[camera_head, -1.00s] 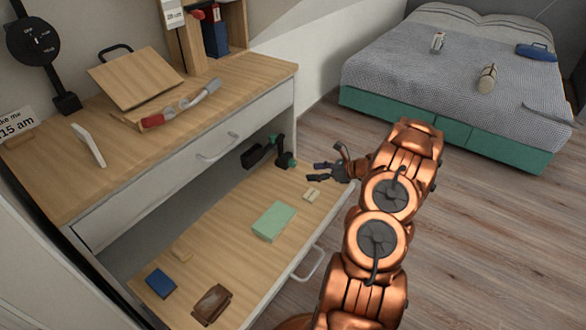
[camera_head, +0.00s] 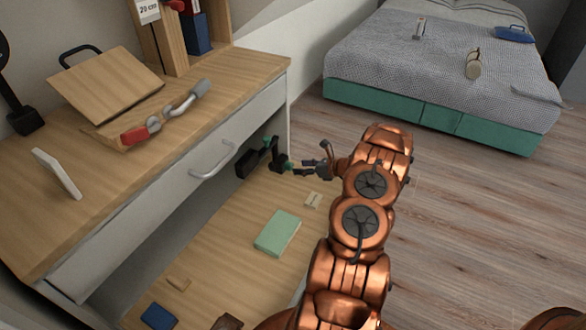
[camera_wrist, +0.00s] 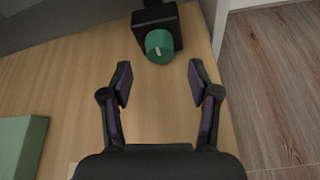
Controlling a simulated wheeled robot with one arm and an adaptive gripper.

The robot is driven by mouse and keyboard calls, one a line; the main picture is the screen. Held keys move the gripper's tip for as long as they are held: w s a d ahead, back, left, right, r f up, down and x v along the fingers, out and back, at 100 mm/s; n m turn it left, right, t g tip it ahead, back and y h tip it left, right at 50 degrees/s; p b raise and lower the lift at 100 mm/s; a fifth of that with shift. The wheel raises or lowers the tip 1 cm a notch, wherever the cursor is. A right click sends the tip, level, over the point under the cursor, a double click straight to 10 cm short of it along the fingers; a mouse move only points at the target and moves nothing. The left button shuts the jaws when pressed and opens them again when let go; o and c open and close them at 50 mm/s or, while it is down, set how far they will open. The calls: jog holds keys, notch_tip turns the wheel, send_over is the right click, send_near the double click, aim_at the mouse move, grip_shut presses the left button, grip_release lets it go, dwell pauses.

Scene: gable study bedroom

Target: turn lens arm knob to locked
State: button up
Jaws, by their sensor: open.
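The lens arm (camera_head: 254,160) is a black jointed piece at the back of the lower wooden shelf. Its green knob (camera_head: 286,166) shows at its near end, close to my gripper (camera_head: 309,164). In the wrist view the round green knob (camera_wrist: 158,44) sits on a black block, with a small pale mark on its face. My gripper (camera_wrist: 160,80) is open and empty there. The knob lies ahead of and between the fingertips, apart from both. No lock lettering is readable.
A wooden stand (camera_head: 105,85) is on the desktop. Wooden floor lies open to the right.

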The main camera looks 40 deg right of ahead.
aim_at(292, 167)
jog(key=shift+b+x, duration=0.35)
jog(key=shift+x, duration=1.7)
jog(key=c, duration=1.1)
jog(key=shift+r, duration=0.1)
jog(key=shift+c, duration=0.3)
